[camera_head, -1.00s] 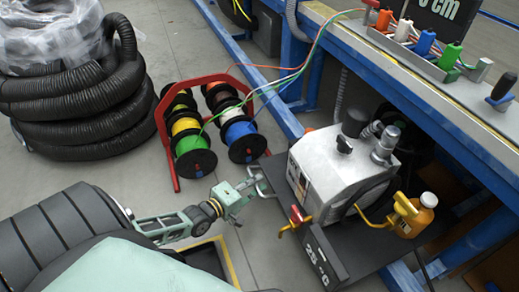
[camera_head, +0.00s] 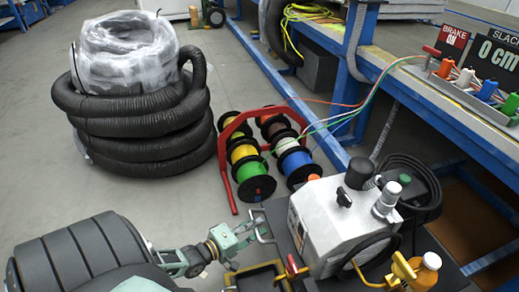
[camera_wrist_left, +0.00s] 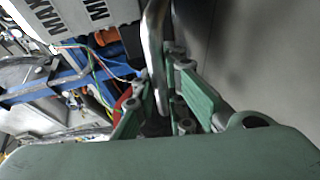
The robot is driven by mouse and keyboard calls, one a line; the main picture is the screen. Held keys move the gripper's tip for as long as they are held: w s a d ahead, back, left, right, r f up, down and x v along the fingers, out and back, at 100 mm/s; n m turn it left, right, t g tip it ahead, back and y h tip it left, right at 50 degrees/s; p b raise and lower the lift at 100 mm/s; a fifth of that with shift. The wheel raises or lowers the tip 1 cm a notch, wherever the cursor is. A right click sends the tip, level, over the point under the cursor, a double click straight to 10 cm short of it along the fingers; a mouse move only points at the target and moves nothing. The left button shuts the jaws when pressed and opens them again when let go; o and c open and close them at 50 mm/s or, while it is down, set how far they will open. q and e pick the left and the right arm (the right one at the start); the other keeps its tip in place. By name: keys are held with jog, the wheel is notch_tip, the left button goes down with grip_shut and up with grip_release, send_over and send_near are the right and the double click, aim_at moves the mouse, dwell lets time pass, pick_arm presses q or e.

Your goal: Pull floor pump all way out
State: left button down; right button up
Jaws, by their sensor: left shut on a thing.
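The floor pump (camera_head: 335,215) is a white-grey box with black and grey knobs on top, on a dark base in front of the blue bench. Its lower part is cut off by the bottom edge of the head view. A bent metal handle (camera_head: 262,224) stands at its left side. My left gripper (camera_head: 250,230) is shut on this handle. In the left wrist view, the shiny handle bar (camera_wrist_left: 154,45) runs down between the green fingers of the left gripper (camera_wrist_left: 163,97). The pump's lettered panel (camera_wrist_left: 75,20) shows beyond it. My right gripper is not in view.
A red rack (camera_head: 226,175) of coloured cable spools stands just behind the handle. A stack of black hose (camera_head: 140,130) is on the floor at left. A black hose coil (camera_head: 415,185) lies between pump and blue bench (camera_head: 400,105). Grey floor is open left of the rack.

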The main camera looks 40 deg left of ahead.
pick_arm(q)
jog(key=shift+s+a+f, duration=0.1)
jog(key=shift+s+a, duration=0.05)
jog(key=shift+s, duration=0.2)
jog(key=c, duration=1.8)
grip_release()
jog(key=shift+s+a, duration=0.15)
jog(key=v, duration=1.2)
